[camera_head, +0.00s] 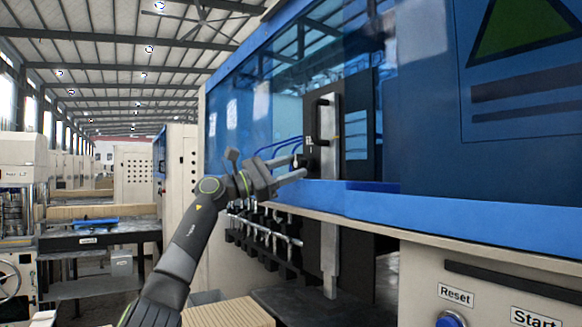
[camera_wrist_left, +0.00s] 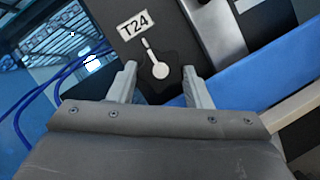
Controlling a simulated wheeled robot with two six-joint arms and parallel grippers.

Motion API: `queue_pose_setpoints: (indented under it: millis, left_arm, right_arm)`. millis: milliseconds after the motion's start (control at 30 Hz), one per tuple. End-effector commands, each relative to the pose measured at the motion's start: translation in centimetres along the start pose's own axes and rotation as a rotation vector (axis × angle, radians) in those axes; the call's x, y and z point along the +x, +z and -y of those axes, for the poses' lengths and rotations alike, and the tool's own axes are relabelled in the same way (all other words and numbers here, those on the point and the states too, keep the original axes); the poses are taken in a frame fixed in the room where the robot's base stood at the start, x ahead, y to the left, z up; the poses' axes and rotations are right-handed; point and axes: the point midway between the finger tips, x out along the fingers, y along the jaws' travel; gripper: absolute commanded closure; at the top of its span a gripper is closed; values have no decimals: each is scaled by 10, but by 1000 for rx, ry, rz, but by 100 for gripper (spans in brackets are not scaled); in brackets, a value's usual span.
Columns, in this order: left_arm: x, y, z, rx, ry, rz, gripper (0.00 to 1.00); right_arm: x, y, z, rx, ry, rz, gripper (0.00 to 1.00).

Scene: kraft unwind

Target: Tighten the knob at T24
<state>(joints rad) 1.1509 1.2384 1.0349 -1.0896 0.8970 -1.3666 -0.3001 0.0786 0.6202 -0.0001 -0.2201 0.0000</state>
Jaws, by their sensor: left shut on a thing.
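The knob (camera_wrist_left: 158,76) is black and lobed with a pale round centre and a pale pointer line. It sits below the white T24 label (camera_wrist_left: 136,24) on a dark panel in the left wrist view. My left gripper (camera_wrist_left: 160,84) has a finger on each side of the knob and is shut on it. In the head view my left gripper (camera_head: 300,168) reaches from the left to the dark panel in the machine opening, where the knob is small and mostly hidden. My right gripper is not in view.
A blue ledge (camera_head: 350,197) runs along the machine opening below my left gripper. Blue hoses (camera_wrist_left: 40,90) hang left of the panel. A vertical metal bar (camera_head: 330,130) with a black handle stands beside it. A row of metal fittings (camera_head: 265,232) lies below.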

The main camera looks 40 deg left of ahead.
Motion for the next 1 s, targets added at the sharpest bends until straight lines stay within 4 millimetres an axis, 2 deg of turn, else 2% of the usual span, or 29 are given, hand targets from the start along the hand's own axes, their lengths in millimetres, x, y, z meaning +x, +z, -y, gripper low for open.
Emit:
queue_pose_setpoints:
  millis: [433, 467, 533, 1000]
  left_arm:
    - [0, -3, 2, 9, -10, -5, 78]
    - [0, -3, 2, 9, -10, -5, 53]
    - [0, -3, 2, 9, -10, -5, 46]
    - [0, -3, 2, -2, -5, -5, 46]
  right_arm:
    - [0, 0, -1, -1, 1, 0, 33]
    - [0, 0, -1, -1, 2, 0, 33]
    - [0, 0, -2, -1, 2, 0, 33]
    - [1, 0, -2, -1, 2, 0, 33]
